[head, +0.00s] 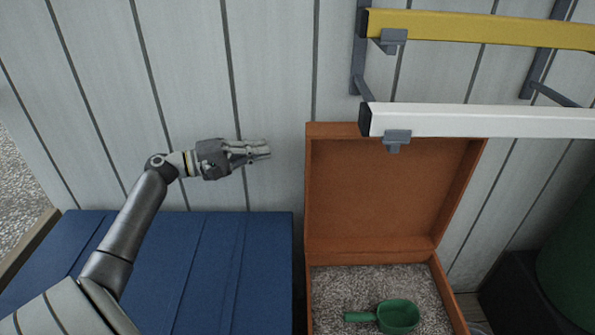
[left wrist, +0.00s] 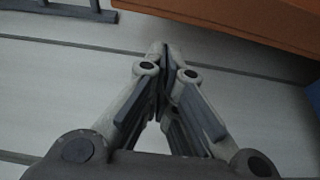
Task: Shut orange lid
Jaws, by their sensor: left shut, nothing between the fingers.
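The orange lid (head: 385,195) stands open and near upright against the wall in the head view, hinged at the back of an orange box (head: 437,275). The box holds grey grit and a green scoop (head: 398,316). The lid's edge also shows at the upper right of the left wrist view (left wrist: 262,22). My left gripper (head: 268,150) is shut and empty, left of the lid's upper left edge and apart from it. Its closed fingers show in the left wrist view (left wrist: 165,52). My right gripper is not in view.
A blue chest (head: 200,270) stands left of the box, under my left arm. A white bar (head: 480,121) and a yellow bar (head: 480,28) rest on wall brackets, the white one in front of the lid's top. A dark green rounded thing (head: 570,255) stands at right.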

